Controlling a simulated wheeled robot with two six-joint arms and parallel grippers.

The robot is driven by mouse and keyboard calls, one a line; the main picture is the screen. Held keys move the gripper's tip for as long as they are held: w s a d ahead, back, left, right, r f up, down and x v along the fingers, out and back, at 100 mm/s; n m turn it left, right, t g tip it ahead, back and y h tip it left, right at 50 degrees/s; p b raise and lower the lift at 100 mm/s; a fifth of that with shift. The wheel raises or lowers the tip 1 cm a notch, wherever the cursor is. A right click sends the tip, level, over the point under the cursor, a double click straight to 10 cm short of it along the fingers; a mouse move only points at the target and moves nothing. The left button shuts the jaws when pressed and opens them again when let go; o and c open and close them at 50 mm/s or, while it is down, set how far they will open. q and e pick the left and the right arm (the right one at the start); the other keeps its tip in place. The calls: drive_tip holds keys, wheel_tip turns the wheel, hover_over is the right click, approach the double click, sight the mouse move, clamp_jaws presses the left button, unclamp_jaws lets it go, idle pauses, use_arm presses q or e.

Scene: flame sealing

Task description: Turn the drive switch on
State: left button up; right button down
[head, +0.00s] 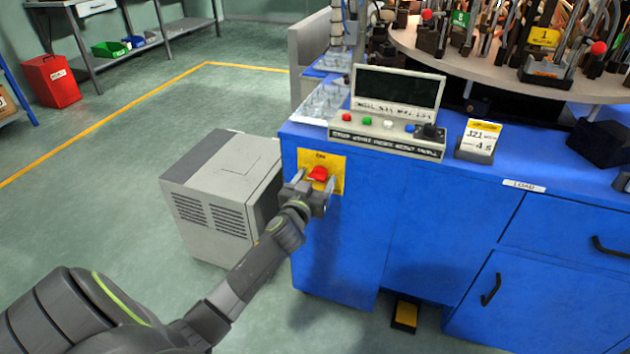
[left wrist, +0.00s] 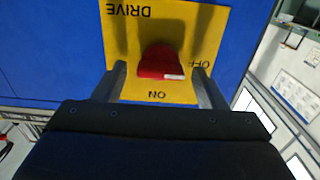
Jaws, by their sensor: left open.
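The drive switch is a red knob (head: 318,174) on a yellow plate (head: 335,162) on the side of the blue cabinet. In the left wrist view the knob (left wrist: 162,62) sits in the middle of the plate (left wrist: 198,22), which reads DRIVE, OFF and ON; the picture is upside down. A small white mark on the knob lies at its lower right, between the OFF and ON words. My left gripper (head: 317,187) is open in front of the plate. Its two fingers (left wrist: 160,82) stand on either side of the knob, with gaps visible. My right gripper is not in view.
The blue cabinet (head: 440,240) bears a control panel (head: 388,133) with coloured buttons, a card stand (head: 479,140) and a round table (head: 470,62) with fixtures. A grey box unit (head: 222,195) stands on the floor left of my left gripper. A yellow pedal (head: 405,314) lies below.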

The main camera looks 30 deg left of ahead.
use_arm(q)
drive_tip(key=shift+c, duration=0.3)
drive_tip(key=c, duration=0.9)
